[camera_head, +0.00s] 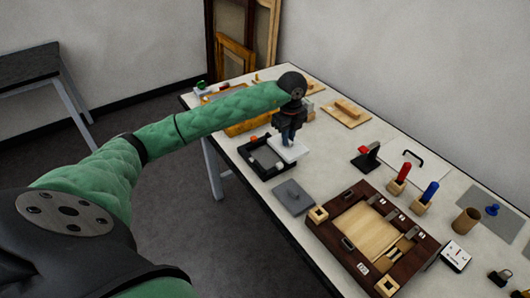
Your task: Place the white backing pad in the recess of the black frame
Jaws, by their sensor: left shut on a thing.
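My left gripper (288,136) points down over the table and is shut on the white backing pad (289,150). The pad is held over the right side of the black frame (250,160) and looks tilted in this view. The frame lies flat near the table's left edge, with a grey area showing in its recess (266,156). The pad hides the right part of the frame. I cannot tell whether the pad touches the frame. My right gripper is not in view.
A grey plate (293,196) lies just in front of the frame. A dark brown wooden fixture (325,231) fills the near table. Red (399,180) and blue (426,196) handled tools stand in blocks to the right.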

